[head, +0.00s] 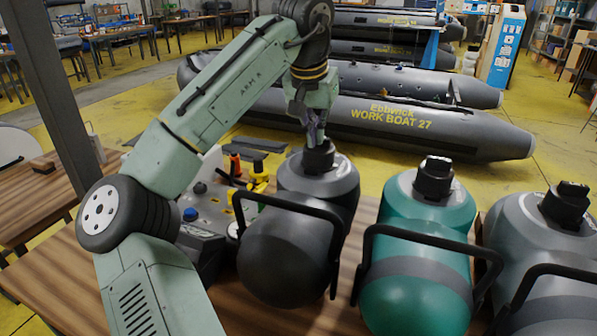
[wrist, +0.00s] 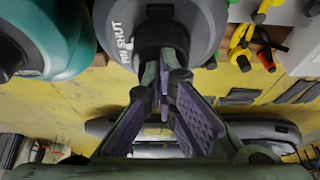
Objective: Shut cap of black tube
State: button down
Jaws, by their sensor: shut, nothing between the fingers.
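The black tube (head: 287,250) is the dark bottle-shaped cylinder at the left of a row of tubes, with a black cap (head: 319,158) on its upper end. In the wrist view its grey end (wrist: 210,25) fills the top middle and bears white letters reading like "PIN SHUT"; the dark cap (wrist: 163,32) is partly hidden behind the fingers. My gripper (head: 317,140) is just above the cap, pointing down at it. Its purple-padded fingers show in the wrist view (wrist: 170,82). They are shut with nothing held. I cannot tell whether the fingertips touch the cap.
A teal tube (head: 415,285) and a grey tube (head: 535,245) stand to the right, each with a black cap and handle. A grey box with a blue knob (head: 190,214) and yellow and orange fittings (head: 259,178) lie left of the black tube. Inflatable boats (head: 400,125) lie behind.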

jog(key=shift+w+d+f, duration=0.15)
jog(key=shift+w+f, duration=0.05)
jog(key=shift+w, duration=0.3)
jog(key=shift+w+d+f, duration=0.1)
jog(key=shift+w, duration=0.05)
jog(key=shift+w+d+r, duration=0.2)
jog(key=shift+w+r, duration=0.15)
jog(key=shift+r, duration=0.4)
jog(key=shift+s+a+r, duration=0.15)
jog(key=shift+r, duration=2.55)
